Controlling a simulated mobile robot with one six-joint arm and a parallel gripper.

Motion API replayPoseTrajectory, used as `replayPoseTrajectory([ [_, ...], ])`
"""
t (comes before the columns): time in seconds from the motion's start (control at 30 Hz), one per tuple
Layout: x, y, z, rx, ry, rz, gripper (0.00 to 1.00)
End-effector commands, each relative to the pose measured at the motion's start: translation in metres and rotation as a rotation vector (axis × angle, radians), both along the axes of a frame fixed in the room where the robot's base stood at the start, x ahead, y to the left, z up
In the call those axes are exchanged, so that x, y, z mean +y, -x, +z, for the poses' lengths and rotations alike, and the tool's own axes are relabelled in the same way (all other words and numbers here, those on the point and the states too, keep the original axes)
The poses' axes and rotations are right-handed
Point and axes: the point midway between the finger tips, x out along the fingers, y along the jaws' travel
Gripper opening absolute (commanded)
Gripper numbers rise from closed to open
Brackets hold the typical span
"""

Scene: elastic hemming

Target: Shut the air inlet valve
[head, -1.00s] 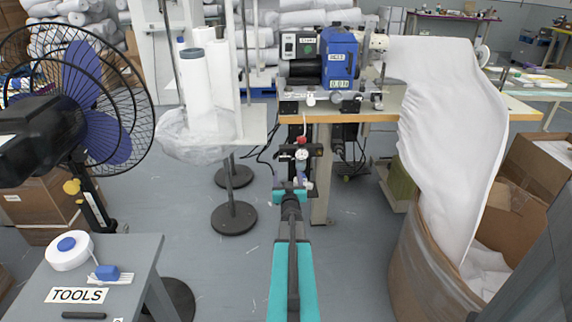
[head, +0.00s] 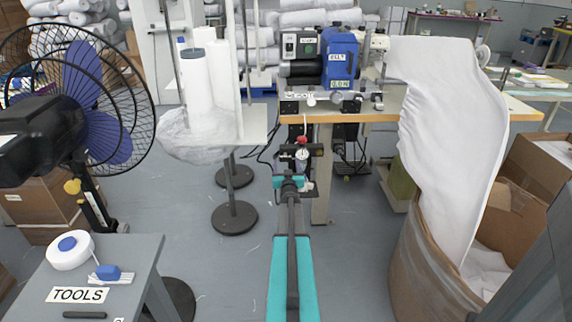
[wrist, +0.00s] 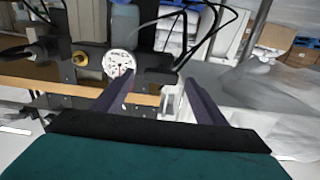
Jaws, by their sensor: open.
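The air unit hangs under the front edge of the sewing table. In the head view it has a red knob (head: 302,140), which looks like the air inlet valve, above a round white gauge (head: 302,154). The gauge also shows in the wrist view (wrist: 119,63), beyond the left finger, with a brass fitting (wrist: 80,58) to its left. I cannot make out the red knob clearly there. My gripper (head: 289,180) is just below and in front of the unit. In the wrist view its fingers (wrist: 158,100) are apart, with nothing seen held between them.
The sewing table (head: 405,108) carries a blue machine head (head: 339,55). White fabric (head: 455,120) drapes into a large carton (head: 425,265) at right. A fan (head: 85,100) and a tools table (head: 125,258) stand at left. Dark hoses and cables hang near the unit.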

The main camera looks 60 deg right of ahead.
Motion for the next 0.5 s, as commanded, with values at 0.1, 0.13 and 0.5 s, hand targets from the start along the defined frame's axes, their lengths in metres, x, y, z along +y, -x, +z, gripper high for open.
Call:
replayPoseTrajectory([
  [0.1, -0.0073, -0.0050, 0.0000, -0.001, 0.001, 0.000, 0.66],
  [0.13, -0.0083, -0.0057, 0.0001, -0.001, 0.001, 0.000, 0.66],
  [0.5, -0.0113, -0.0071, 0.0005, 0.000, 0.000, -0.001, 0.66],
])
